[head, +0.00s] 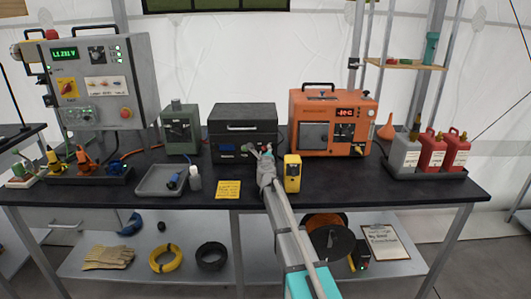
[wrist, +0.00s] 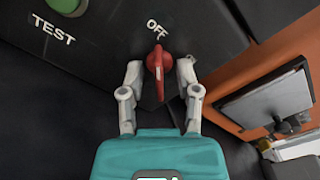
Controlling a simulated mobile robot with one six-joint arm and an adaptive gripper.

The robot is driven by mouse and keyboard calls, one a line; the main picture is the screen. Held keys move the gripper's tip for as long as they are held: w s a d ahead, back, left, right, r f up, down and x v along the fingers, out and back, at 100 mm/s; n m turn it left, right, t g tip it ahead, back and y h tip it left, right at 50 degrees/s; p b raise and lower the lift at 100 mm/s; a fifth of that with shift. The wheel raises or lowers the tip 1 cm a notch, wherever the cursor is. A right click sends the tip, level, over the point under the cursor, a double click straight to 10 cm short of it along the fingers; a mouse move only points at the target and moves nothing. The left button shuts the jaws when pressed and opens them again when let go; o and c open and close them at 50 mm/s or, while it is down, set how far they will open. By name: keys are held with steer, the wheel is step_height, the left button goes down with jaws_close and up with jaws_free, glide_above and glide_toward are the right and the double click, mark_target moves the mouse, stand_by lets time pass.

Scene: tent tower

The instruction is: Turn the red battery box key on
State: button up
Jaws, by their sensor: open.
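The battery box (head: 240,117) is a dark box standing on the dark workbench in the head view. Its black front panel (wrist: 105,45) fills the upper left of the wrist view. The red key (wrist: 158,68) sits on this panel beneath the word OFF, its handle roughly upright in the picture. My gripper (wrist: 160,65) is open, with one finger on each side of the key; small gaps seem to show, but contact is hard to judge. In the head view my gripper (head: 262,156) is at the box's lower right front and hides the key.
A green button (wrist: 67,6) marked TEST is left of the key. An orange machine (head: 305,102) stands close on the right. A yellow device (head: 292,174) stands at the bench front just right of my arm. A yellow note (head: 228,189) and a grey tray (head: 153,181) lie left.

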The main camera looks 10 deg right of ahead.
jaws_close()
steer(key=shift+m, duration=0.4)
steer(key=m, duration=0.4)
steer(key=shift+a, duration=0.1)
steer(key=m, duration=0.4)
steer(key=shift+m, duration=0.3)
steer(key=m, duration=0.4)
steer(key=shift+a+m, duration=0.1)
steer(key=shift+m, duration=2.2)
